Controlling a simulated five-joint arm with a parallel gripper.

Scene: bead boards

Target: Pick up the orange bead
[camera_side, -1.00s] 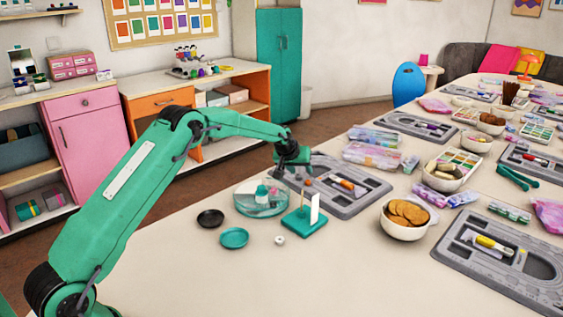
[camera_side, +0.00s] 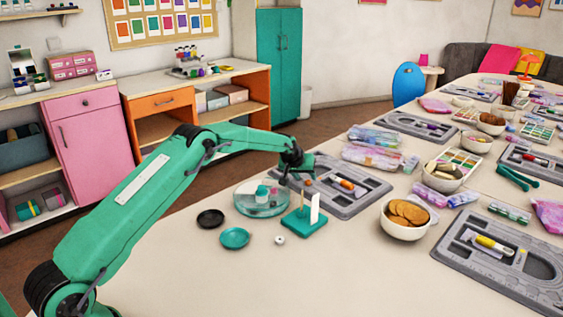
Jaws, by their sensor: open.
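A small orange-brown bead (camera_side: 308,182) lies on the left part of the grey bead board (camera_side: 350,208); it looks like the orange bead, but it is tiny here. My gripper (camera_side: 298,178) is open and points down over the board's left end, just above and beside the bead. The fingertips are small and dark, so I cannot tell whether they touch the board. Nothing shows between them.
A clear round container (camera_side: 262,208) and a teal stand with a white card (camera_side: 304,222) are close to my gripper. A black dish (camera_side: 210,218), a teal dish (camera_side: 234,238) and a white ring (camera_side: 280,240) lie nearer. A cookie bowl (camera_side: 404,232) is at right. The front table is clear.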

